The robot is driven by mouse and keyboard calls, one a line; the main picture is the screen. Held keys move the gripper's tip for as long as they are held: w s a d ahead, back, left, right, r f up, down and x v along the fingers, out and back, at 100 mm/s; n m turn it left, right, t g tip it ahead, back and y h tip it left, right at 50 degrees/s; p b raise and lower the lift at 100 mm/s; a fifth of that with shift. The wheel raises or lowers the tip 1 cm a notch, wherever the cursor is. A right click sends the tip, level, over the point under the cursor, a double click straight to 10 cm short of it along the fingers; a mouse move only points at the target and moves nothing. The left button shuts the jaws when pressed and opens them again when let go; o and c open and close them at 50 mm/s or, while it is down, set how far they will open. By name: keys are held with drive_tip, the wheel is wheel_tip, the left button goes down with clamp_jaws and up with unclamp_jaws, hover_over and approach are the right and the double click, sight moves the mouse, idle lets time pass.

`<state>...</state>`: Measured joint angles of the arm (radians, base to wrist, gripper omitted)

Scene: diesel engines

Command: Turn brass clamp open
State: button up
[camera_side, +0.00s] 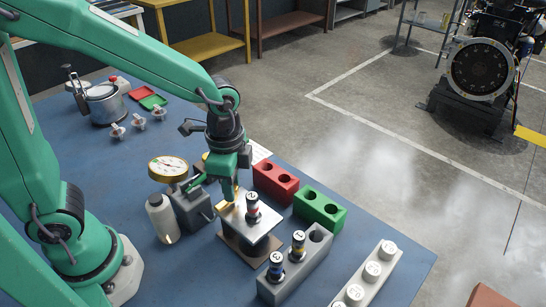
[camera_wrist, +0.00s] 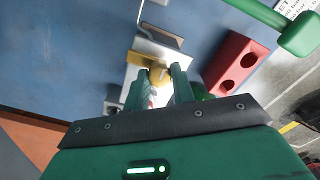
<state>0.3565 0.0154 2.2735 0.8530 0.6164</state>
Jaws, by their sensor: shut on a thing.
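The brass clamp (camera_side: 227,206) sits on the left part of a pale metal fixture plate (camera_side: 262,230). My gripper (camera_side: 235,190) points down at it from above, its fingers shut on the clamp; they hide part of it. In the wrist view the yellow brass clamp (camera_wrist: 157,74) shows between and just beyond the fingertips (camera_wrist: 161,78). A dark-topped cylinder with a number label (camera_side: 252,203) stands upright in the plate, close to the right of my fingers.
A pressure gauge (camera_side: 168,168) on a grey block stands left of the plate. Red (camera_side: 276,182) and green (camera_side: 320,211) holed blocks lie right. A grey rack (camera_side: 296,270) with two labelled cylinders and a white-capped rack (camera_side: 366,276) are in front.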

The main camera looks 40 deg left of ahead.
idle(0.5)
drive_tip(key=o, duration=1)
drive_tip(key=shift+r, duration=0.1)
drive_tip(key=shift+r, duration=3.85)
drive_tip(key=shift+a, duration=0.1)
drive_tip(key=shift+s+a+r+n+t, duration=0.2)
drive_tip(key=shift+a+r+n+t, duration=0.1)
drive_tip(key=shift+a+r+n, duration=0.15)
drive_tip(key=s+a+r+n+t, duration=0.3)
drive_tip(key=s+a+n+t, duration=0.2)
drive_tip(key=a+n, duration=0.4)
drive_tip(key=shift+s+a+r+n, duration=0.2)
drive_tip(key=shift+s+a+n, duration=0.15)
drive_tip(key=shift+s+n, duration=0.3)
